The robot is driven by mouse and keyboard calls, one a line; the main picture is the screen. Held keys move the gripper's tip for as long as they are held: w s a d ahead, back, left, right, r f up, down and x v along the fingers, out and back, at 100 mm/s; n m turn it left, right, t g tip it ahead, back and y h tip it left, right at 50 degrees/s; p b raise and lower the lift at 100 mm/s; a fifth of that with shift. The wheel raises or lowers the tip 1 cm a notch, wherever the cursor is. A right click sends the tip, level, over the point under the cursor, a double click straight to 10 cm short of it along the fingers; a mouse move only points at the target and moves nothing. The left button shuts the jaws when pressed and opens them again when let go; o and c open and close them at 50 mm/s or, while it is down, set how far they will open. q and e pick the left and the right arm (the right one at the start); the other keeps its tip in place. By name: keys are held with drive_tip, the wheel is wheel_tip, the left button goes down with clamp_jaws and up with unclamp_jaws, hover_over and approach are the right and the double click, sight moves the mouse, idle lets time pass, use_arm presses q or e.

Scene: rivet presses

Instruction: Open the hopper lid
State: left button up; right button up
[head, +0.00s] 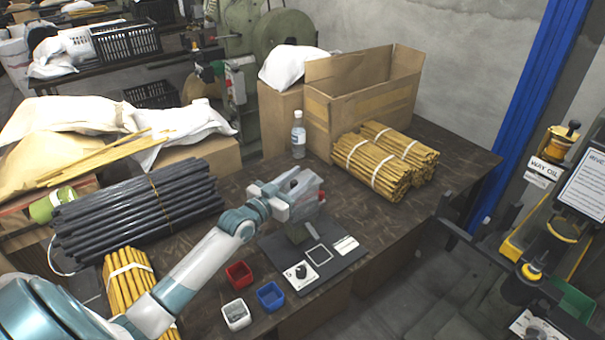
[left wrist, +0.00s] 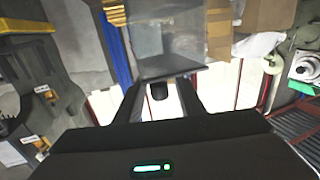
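A small hopper (head: 307,183) with see-through grey walls stands at the back of a dark mat on the bench, largely covered by my left gripper. In the left wrist view a see-through panel (left wrist: 168,38) with a dark lower edge is ahead of the fingers; I cannot tell if it is the lid, or if the lid is open. My left gripper (left wrist: 160,102) is open, its two fingers apart. A short dark knob (left wrist: 158,90) shows between them with a gap on each side. In the head view my left gripper (head: 298,203) is at the hopper. My right gripper is out of view.
Red (head: 239,274), blue (head: 270,296) and white (head: 236,314) bins sit in front of the dark mat (head: 330,265). Dark rods (head: 140,210) lie left.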

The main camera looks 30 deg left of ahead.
use_arm(q)
drive_tip(key=shift+w+d, duration=0.1)
drive_tip(key=shift+w, duration=0.6)
clamp_jaws()
